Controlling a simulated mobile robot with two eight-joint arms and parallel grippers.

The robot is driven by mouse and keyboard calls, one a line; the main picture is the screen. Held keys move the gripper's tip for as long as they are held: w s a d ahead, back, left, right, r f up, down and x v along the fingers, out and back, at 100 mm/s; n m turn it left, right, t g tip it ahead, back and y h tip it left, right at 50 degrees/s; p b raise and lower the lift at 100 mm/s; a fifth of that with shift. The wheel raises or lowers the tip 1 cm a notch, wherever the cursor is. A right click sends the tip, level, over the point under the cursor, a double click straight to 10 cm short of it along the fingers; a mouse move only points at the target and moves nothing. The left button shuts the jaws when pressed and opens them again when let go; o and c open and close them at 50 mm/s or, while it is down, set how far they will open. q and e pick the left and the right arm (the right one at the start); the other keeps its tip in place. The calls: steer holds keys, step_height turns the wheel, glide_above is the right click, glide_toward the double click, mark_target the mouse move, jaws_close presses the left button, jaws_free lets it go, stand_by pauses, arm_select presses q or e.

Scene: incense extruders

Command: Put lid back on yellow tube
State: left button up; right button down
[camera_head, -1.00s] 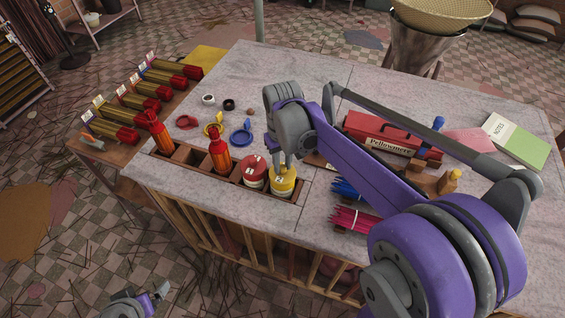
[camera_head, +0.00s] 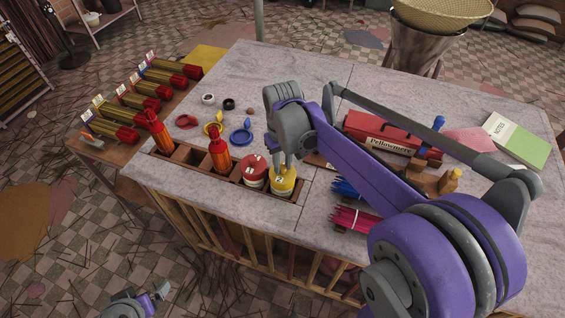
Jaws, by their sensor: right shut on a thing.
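The yellow tube (camera_head: 283,196) stands upright in the right end slot of the wooden rack at the table's front edge. Its yellow lid (camera_head: 289,184) is at its top, under my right gripper (camera_head: 285,165). My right gripper points down and is shut on the lid, with its fingers partly hiding it. I cannot tell whether the lid is fully seated. My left gripper (camera_head: 158,293) is low at the bottom left, away from the table, and its opening is unclear.
A red-lidded tube (camera_head: 254,171) stands close on the left. Red bottles (camera_head: 219,150) stand further left in the rack. Coloured rings (camera_head: 241,136) lie behind. Blue and pink bundles (camera_head: 352,219) and a red box (camera_head: 385,135) are to the right.

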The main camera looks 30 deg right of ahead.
steer(key=shift+c, duration=0.6)
jaws_free()
steer(key=shift+r, duration=0.1)
steer(key=shift+r+p, duration=1.25)
steer(key=shift+r, duration=1.2)
steer(key=shift+r+p, duration=0.5)
steer(key=shift+r, duration=0.5)
arm_select(q)
steer(key=shift+t, duration=0.3)
steer(key=r, duration=0.1)
steer(key=w+r, duration=0.1)
steer(key=r, duration=0.1)
steer(key=w+r, duration=0.1)
steer(key=r, duration=0.1)
steer(key=shift+w, duration=0.15)
arm_select(e)
jaws_close()
